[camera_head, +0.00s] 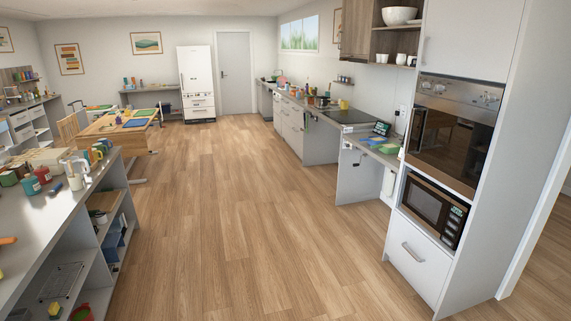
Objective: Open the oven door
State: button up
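The oven (452,128) is built into a tall white cabinet at the right of the head view. Its dark glass door looks shut, and a control panel with knobs (461,91) runs above it. A long vertical handle-like bar (415,131) shows at the left side of the oven front; I cannot tell whether it is the door's handle or a reflection. My gripper is not in this view.
A microwave (433,207) sits below the oven, above a white drawer (420,254). A cluttered counter (37,228) with open shelves stands at the left. A wooden table (113,129) stands further back. The wooden floor (235,220) between is clear.

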aim_at(448, 141)
jog(key=i+j+z, duration=0.1)
jog(key=i, duration=0.4)
jog(key=i+j+z, duration=0.1)
jog(key=i, duration=0.4)
jog(key=i+j+z, duration=0.1)
jog(key=i+j, duration=0.2)
jog(key=i, duration=0.15)
jog(key=i+j, duration=0.2)
jog(key=i, duration=0.3)
jog(key=i+j+z, duration=0.25)
jog(key=i+z, duration=0.2)
jog(key=i+j+z, duration=0.6)
jog(key=j+z, duration=0.25)
